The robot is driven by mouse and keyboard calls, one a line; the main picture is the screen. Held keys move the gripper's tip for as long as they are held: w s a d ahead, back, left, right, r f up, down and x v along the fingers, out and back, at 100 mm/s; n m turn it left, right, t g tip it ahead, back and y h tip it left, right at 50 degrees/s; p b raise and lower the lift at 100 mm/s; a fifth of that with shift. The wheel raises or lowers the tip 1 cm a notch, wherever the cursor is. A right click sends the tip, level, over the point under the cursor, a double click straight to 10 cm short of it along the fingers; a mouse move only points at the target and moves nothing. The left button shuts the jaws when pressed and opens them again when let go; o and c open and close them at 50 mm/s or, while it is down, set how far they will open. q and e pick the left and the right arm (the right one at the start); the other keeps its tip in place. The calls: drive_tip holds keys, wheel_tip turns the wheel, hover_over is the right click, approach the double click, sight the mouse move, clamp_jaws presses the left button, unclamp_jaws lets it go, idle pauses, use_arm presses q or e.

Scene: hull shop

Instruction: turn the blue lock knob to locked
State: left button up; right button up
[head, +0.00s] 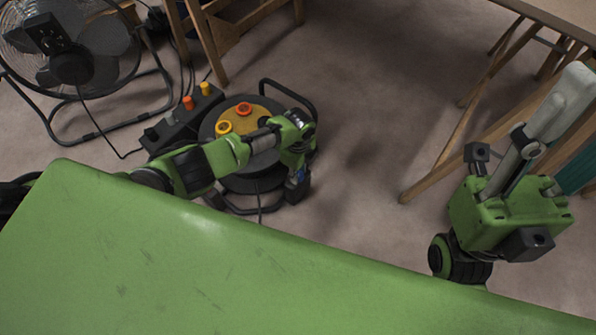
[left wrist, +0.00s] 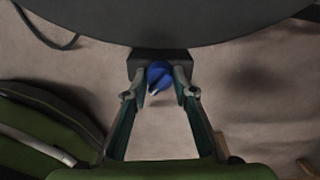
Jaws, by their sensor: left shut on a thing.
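The blue lock knob (left wrist: 157,74) sits on a dark block (left wrist: 135,64) at the edge of a large black cable reel (left wrist: 170,18). A pale mark shows on the knob. My left gripper (left wrist: 160,89) has its fingertips on both sides of the knob and is shut on it. In the head view a small patch of the blue knob (head: 298,177) shows below my left wrist, at the right side of the reel (head: 212,128); my arm hides much of the reel. My right gripper cannot be made out; only right arm links show.
A floor fan (head: 75,50) stands at the upper left. A box with orange and yellow buttons (head: 180,125) sits left of the reel. Wooden trestle legs (head: 455,140) stand at the right. Open floor (head: 365,120) lies between them and the reel. Cables cross the floor.

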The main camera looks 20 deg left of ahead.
use_arm(q)
drive_tip(key=shift+s+d+m, duration=0.1)
drive_tip(key=shift+m, duration=0.5)
drive_tip(key=o, duration=1.1)
drive_tip(key=shift+r, duration=0.1)
wheel_tip(320, 180, up, 12)
drive_tip(key=shift+f, duration=0.1)
